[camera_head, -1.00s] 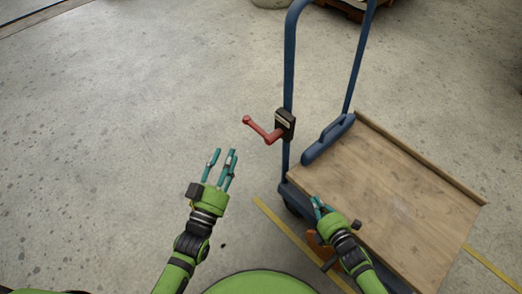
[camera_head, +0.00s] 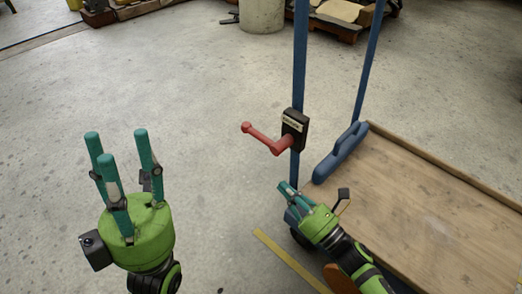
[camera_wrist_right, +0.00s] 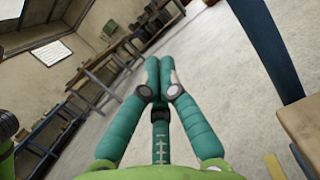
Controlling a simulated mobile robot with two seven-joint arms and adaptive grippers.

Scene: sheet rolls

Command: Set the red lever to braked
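The red lever (camera_head: 265,138) sticks out to the left from a black box (camera_head: 294,128) on the blue post of the cart (camera_head: 440,190). Its knobbed end points left and slightly up. My left gripper (camera_head: 121,160) is open and empty, with its fingers pointing up, well to the left of the lever and apart from it. My right gripper (camera_head: 286,190) is below the lever, near the foot of the post. In the right wrist view its fingers (camera_wrist_right: 158,62) are together with nothing between them. Neither gripper touches the lever.
The blue cart handle (camera_head: 300,55) rises behind the lever. The wooden cart deck lies to the right of my right gripper. A yellow floor line (camera_head: 285,258) runs beside the cart. A pale barrel (camera_head: 262,14) and pallets stand at the back. The floor on the left is clear.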

